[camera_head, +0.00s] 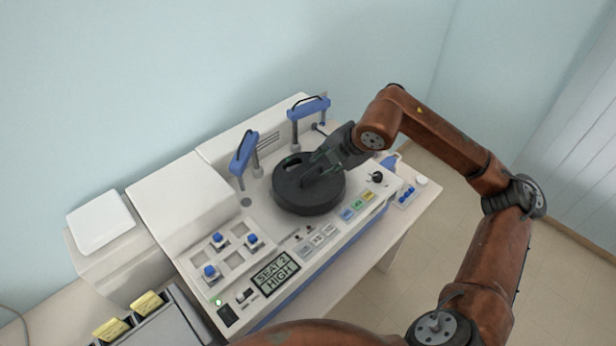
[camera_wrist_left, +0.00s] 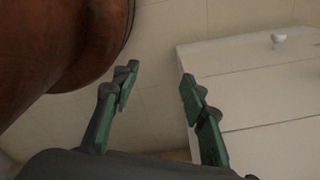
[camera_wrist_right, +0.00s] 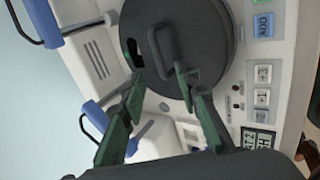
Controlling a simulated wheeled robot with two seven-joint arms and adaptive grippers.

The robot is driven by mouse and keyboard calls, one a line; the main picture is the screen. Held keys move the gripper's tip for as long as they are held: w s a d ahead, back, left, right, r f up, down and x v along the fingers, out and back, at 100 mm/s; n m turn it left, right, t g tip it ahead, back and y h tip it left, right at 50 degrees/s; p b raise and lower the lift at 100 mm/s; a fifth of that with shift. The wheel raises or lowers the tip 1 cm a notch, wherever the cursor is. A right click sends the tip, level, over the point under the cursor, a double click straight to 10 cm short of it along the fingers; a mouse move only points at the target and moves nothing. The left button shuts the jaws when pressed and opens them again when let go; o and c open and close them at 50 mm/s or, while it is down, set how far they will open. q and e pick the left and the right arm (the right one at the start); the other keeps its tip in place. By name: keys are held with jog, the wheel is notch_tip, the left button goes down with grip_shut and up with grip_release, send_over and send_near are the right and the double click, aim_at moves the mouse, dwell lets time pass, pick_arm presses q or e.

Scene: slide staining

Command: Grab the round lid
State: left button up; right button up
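The round lid (camera_head: 308,196) is a dark disc on top of the white machine. It also shows at the top of the right wrist view (camera_wrist_right: 200,58), with a raised bar handle (camera_wrist_right: 163,48) and a dark slot near its edge. My right gripper (camera_head: 312,163) reaches over the lid from the right and partly hides it. In the right wrist view my right gripper (camera_wrist_right: 158,80) is open, its fingertips just short of the handle with nothing between them. My left gripper (camera_wrist_left: 157,80) is open and empty; it is out of the head view.
Two blue-handled arms (camera_head: 243,153) (camera_head: 309,108) stand behind the lid. Blue-topped pieces (camera_head: 210,271) sit in slots at the front left, beside a display reading "SEAT 2 HIGH" (camera_head: 275,273). Coloured buttons (camera_head: 357,204) line the front. A box with a white lid (camera_head: 100,222) stands left.

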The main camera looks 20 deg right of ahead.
aim_at(310, 172)
jog(key=shift+x, duration=0.95)
jog(key=p+x, duration=0.1)
jog(key=x, duration=0.3)
jog(key=shift+w+f+p, duration=0.15)
jog(key=shift+w+p, duration=0.05)
jog(key=shift+p, duration=0.1)
jog(key=shift+w+f, duration=0.15)
jog(key=shift+f, duration=0.15)
grip_shut()
